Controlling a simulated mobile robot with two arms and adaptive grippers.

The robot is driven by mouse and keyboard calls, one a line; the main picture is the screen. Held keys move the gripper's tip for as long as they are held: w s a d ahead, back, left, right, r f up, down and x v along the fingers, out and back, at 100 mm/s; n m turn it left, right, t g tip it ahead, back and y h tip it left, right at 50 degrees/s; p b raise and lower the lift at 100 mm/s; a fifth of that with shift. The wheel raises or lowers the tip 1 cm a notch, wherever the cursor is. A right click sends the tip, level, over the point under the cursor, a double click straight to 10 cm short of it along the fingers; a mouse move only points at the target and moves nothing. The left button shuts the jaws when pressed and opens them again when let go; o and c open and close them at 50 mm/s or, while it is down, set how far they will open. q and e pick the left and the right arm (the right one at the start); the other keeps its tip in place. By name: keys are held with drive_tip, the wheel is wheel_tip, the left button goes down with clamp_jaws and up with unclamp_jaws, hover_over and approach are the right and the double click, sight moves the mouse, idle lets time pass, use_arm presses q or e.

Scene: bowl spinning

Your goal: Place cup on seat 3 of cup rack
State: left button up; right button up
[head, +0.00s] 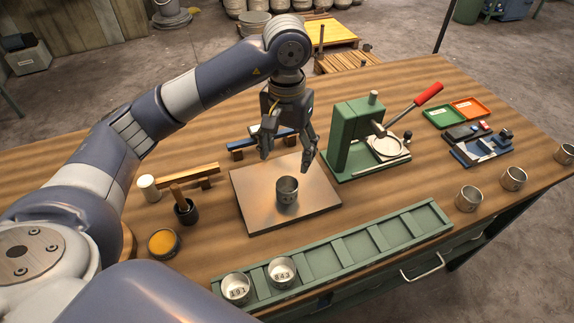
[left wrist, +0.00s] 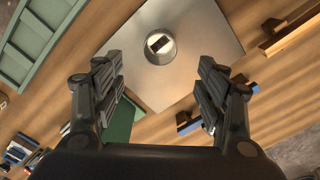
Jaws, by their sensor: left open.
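A grey metal cup (head: 287,190) stands upright on a square metal plate (head: 250,215) mid-table. In the left wrist view the cup (left wrist: 172,55) is seen from above, with a dark label-like patch inside its outline. The long green cup rack (head: 375,236) lies along the table's front edge. Two numbered cups, a left one (head: 236,287) and a right one (head: 282,271), sit in its two leftmost seats; the other seats look empty. My left gripper (head: 287,158) is open and empty, pointing down above the cup, fingers apart. My right gripper is out of view.
A green press (head: 357,135) with a red-handled lever stands right of the plate. Three more cups (head: 468,198) (head: 514,178) (head: 564,153) stand at the right. A wooden bar (head: 187,176), a black pot (head: 186,211) and a yellow-topped tin (head: 163,243) are left of the plate.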

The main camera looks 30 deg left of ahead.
use_arm(q)
drive_tip(key=n, duration=0.2)
drive_tip(key=n+p, duration=0.5)
drive_tip(key=n, duration=1.7)
approach(287, 185)
drive_tip(key=shift+s+d+f, duration=0.65)
drive_tip(key=shift+s+f, duration=0.05)
drive_tip(key=shift+s, duration=0.25)
wheel_tip(287, 185, down, 5)
drive_tip(key=p, duration=0.3)
drive_tip(key=shift+s+a+r, duration=0.1)
drive_tip(key=shift+s+r, duration=0.05)
drive_tip(key=shift+r, duration=0.05)
drive_tip(key=shift+f, duration=0.45)
drive_tip(key=c, duration=1.2)
